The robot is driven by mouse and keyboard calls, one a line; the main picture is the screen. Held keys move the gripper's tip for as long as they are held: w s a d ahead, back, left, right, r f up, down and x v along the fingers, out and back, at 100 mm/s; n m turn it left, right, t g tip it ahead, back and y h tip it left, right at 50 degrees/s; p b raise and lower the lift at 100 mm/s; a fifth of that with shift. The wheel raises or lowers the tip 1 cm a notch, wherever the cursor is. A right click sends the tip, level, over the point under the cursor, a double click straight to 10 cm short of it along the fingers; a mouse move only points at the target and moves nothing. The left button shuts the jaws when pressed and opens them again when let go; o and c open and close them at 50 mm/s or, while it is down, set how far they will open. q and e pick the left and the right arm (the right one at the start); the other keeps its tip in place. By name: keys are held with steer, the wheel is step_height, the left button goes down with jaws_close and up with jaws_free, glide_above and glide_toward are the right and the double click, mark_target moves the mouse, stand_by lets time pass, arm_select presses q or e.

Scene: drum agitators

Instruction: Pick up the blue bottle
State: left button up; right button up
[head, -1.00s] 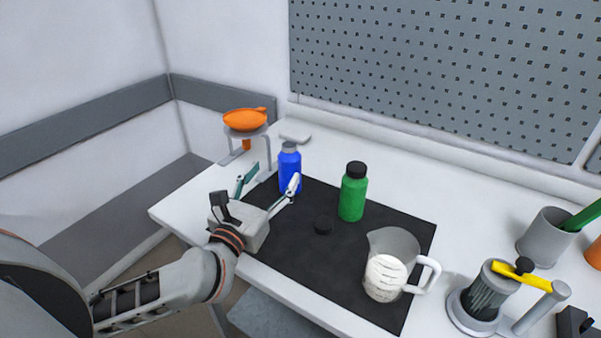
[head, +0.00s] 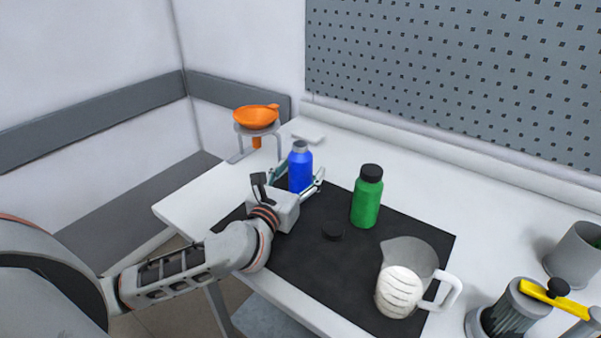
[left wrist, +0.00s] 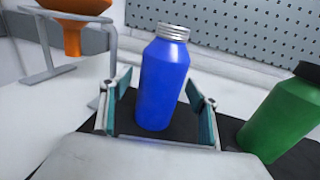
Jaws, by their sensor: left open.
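The blue bottle (head: 300,172) stands upright near the back left of the black mat (head: 300,250). Its grey threaded neck is bare, with no cap on it. My left gripper (head: 297,182) is open and low, with one finger on each side of the bottle. In the left wrist view the blue bottle (left wrist: 163,80) stands between the two teal-padded fingers of the left gripper (left wrist: 157,112), with a visible gap on the left side. Contact on the right side cannot be told. My right gripper is not in view.
A green bottle (head: 367,198) with a black cap stands to the right. A white-filled jug (head: 402,285) stands at the front right. An orange funnel (head: 256,118) sits in a stand behind left. A pegboard (head: 460,80) backs the table.

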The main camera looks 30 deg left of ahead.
arm_select(q)
steer(key=shift+w, duration=0.25)
steer(key=c, duration=1.4)
steer(key=shift+c, duration=0.2)
steer(key=shift+r, duration=0.1)
steer(key=shift+r+p, duration=0.35)
steer(key=shift+r, duration=0.9)
step_height(320, 180, up, 17)
steer(key=p, duration=0.3)
steer(key=shift+p, duration=0.3)
